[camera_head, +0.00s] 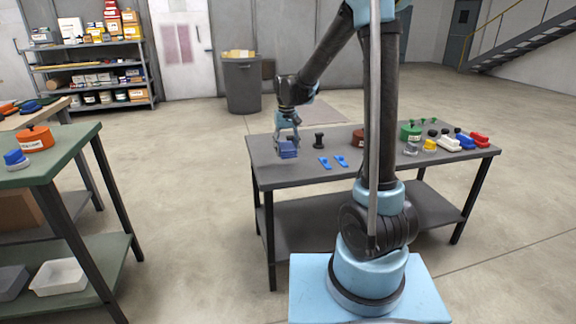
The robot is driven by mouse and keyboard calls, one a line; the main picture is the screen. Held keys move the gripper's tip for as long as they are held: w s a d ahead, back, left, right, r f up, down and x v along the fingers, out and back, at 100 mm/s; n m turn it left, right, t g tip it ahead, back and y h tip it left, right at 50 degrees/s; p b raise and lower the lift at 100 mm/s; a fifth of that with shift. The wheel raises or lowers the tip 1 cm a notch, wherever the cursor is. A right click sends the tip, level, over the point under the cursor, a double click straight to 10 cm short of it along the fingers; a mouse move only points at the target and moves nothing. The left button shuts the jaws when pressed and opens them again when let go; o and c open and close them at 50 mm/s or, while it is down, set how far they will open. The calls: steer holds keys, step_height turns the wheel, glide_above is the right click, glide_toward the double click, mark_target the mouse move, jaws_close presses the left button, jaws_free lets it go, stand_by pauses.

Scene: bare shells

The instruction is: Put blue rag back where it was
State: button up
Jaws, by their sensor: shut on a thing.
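My gripper (287,143) points down over the left end of the grey table (310,174). It is shut on the blue rag (288,152), a small folded dull-blue bundle that hangs below the fingers. I cannot tell whether the rag touches the tabletop or is a little above it. The fingers hide the rag's upper part.
A black knobbed object (319,140) stands just right of the rag, with bright blue pieces (331,161) nearby. Several coloured items, including a green container (411,131), crowd the table's right side. A green-topped table (62,152) stands at left, with free floor between.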

mark_target(287, 168)
steer(key=shift+f, duration=3.2)
steer(key=shift+f, duration=0.1)
steer(key=o, duration=1.2)
